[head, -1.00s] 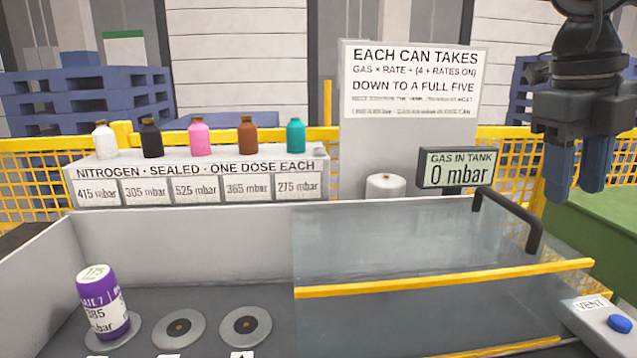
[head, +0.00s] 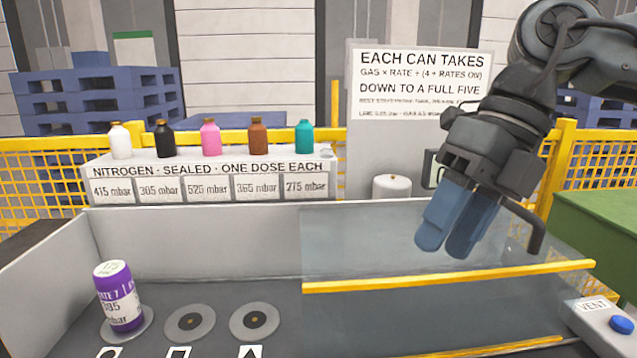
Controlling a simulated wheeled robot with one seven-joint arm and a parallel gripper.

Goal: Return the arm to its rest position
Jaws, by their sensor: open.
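My gripper (head: 447,243) is at the right, its blue fingers pointing down and a little left, with a gap between them. It is open and nothing shows between the fingers. It hangs in front of the clear panel and the handle (head: 532,235), and it hides most of the gas display (head: 430,170). A purple can (head: 119,296) stands on the left pad in the trough, apart from my gripper.
Two round pads (head: 190,322) in the trough are bare. White, black, pink, brown and teal bottles (head: 210,138) stand on the labelled shelf (head: 205,168). A white sign (head: 420,85) stands behind. A blue vent button (head: 621,324) is at the lower right.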

